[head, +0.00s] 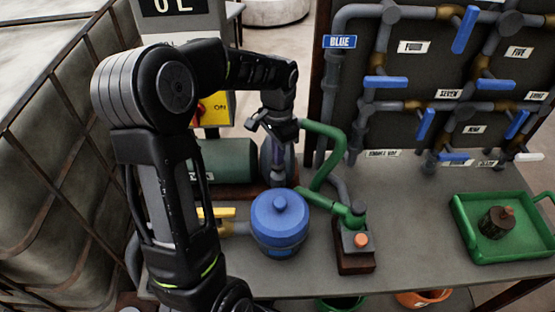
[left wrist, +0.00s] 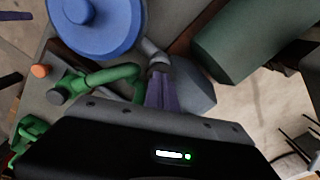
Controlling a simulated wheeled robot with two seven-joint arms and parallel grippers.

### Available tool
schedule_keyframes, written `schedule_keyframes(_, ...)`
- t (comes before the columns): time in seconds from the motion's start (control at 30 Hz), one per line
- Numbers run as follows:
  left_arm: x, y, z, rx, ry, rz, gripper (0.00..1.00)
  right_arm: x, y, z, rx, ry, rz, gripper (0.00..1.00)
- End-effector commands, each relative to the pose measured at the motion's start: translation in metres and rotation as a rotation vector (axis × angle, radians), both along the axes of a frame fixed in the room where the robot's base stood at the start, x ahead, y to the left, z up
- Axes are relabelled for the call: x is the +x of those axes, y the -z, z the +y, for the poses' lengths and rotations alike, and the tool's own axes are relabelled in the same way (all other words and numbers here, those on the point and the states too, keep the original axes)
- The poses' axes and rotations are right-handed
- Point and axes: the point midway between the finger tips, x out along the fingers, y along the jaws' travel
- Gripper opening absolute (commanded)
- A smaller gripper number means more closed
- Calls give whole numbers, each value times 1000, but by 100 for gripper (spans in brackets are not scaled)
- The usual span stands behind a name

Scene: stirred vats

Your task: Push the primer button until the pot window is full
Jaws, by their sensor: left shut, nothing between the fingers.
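The orange button (head: 361,240) tops a small block on the bench, right of the blue lidded pot (head: 280,222). Green piping stands behind the button. In the left wrist view the button (left wrist: 40,71) is at the left and the pot lid (left wrist: 92,22) at the top. I cannot make out a pot window or its level. My left gripper (head: 278,165) points down behind the pot, near the grey pump housing (left wrist: 190,95), apart from the button. Its purple-grey fingers (left wrist: 160,92) are shut and empty. My right gripper is not in view.
A dark green motor (head: 228,160) lies left of my gripper. A pipe panel with blue valve handles (head: 384,82) stands at the back right. A green tray (head: 470,250) holds a brown knobbed part. The bench between button and tray is clear.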

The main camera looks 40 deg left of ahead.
Motion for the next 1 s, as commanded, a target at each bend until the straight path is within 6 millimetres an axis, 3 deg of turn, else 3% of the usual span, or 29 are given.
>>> schedule_keyframes(0.23, 0, 15, 0, -1, 1, 1, 0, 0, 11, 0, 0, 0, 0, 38)
schedule_keyframes(1.0, 0, -30, 0, -1, 0, 0, 0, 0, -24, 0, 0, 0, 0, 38)
